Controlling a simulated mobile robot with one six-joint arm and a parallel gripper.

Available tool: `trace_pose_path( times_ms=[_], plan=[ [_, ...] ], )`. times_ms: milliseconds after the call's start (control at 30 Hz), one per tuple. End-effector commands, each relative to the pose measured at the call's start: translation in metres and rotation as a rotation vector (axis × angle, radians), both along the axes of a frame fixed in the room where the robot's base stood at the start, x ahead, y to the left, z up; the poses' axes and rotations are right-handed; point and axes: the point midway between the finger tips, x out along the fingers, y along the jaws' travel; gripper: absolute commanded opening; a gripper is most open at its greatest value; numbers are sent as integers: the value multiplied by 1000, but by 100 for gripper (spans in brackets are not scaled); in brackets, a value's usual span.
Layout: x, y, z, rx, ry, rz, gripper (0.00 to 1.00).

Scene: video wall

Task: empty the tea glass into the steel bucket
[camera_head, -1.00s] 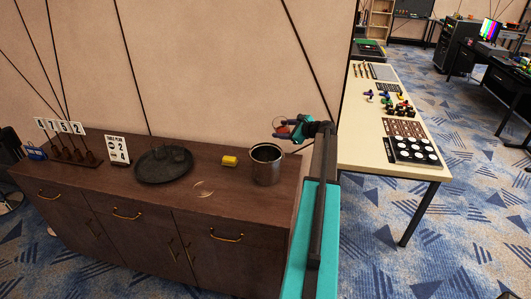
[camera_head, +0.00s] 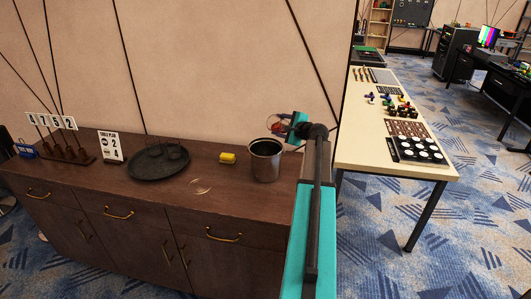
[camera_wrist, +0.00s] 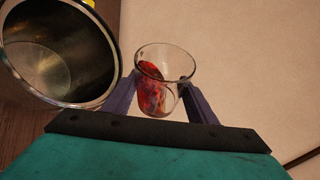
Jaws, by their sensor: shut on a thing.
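The steel bucket (camera_head: 265,160) stands upright on the brown sideboard, near its right end. In the wrist view its open mouth and shiny inside (camera_wrist: 58,55) fill the upper left. My gripper (camera_head: 284,127) is above the bucket and slightly right of it. It is shut on the clear tea glass (camera_wrist: 178,60), with one finger on each side. Red tea (camera_wrist: 152,90) shows in the glass, gathered towards its left side, the bucket side. The glass is apart from the bucket rim. In the head view the glass (camera_head: 277,125) is small, its exact tilt unclear.
Further left are a dark round tray (camera_head: 150,174), a sign (camera_head: 111,146) and a number-card rack (camera_head: 65,150). A cream table (camera_head: 378,150) stands right of my arm. The wall is close behind.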

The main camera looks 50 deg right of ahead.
Motion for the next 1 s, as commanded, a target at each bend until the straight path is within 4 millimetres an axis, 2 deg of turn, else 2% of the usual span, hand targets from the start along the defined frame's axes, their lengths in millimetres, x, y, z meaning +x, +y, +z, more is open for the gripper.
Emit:
trace_pose_path(
  times_ms=[633, 1000],
  plan=[
    [1, 2, -7, -121, -7, 0, 20],
    [1, 4, -1, -230, -12, 1, 20]
  ],
)
